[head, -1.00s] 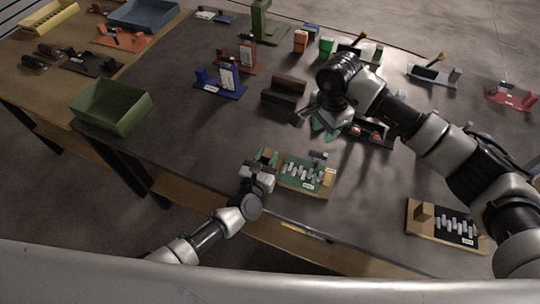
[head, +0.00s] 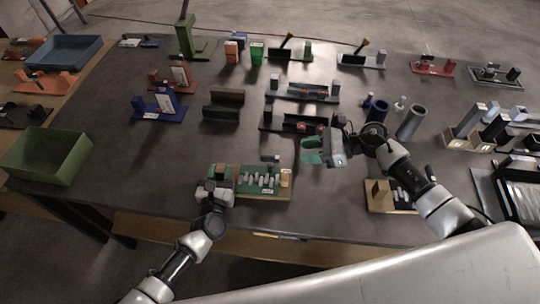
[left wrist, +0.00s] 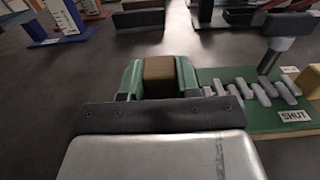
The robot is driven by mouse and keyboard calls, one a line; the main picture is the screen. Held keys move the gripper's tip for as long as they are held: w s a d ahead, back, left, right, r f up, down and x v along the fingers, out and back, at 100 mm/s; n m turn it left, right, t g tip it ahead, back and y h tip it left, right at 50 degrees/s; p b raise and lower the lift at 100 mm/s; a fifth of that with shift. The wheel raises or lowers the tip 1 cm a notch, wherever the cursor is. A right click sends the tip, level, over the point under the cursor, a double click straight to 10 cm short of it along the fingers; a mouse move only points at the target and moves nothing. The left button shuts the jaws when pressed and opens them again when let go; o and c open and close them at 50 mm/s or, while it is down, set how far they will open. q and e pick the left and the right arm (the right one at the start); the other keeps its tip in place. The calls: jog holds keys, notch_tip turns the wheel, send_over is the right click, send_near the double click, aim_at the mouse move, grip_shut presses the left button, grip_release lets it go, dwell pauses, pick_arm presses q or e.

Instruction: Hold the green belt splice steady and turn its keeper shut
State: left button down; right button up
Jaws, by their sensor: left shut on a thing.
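The green belt splice (head: 249,189) lies near the table's front edge, a green board with rows of staggered grey fingers. It also shows in the left wrist view (left wrist: 255,121), with a "SHUT" label at its near right. The grey keeper (left wrist: 284,42) stands over the far side of the fingers; it also shows in the head view (head: 270,158). My left gripper (head: 218,178) is shut on the brown block (left wrist: 160,75) at the splice's left end, its green pads on either side. My right gripper (head: 312,151), with green pads, is above and right of the splice, apart from it, apparently open and empty.
A black fixture (head: 283,124) stands behind the splice, and a brown channel block (head: 222,112) further left. A similar wooden-based board (head: 378,195) lies to the right, partly behind my right arm. A green bin (head: 45,160) is at far left. Table left of the splice is clear.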

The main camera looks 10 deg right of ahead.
aim_at(272, 156)
jog(key=x, duration=1.1)
jog(key=shift+a+f, duration=0.1)
jog(key=shift+a, duration=0.05)
grip_shut()
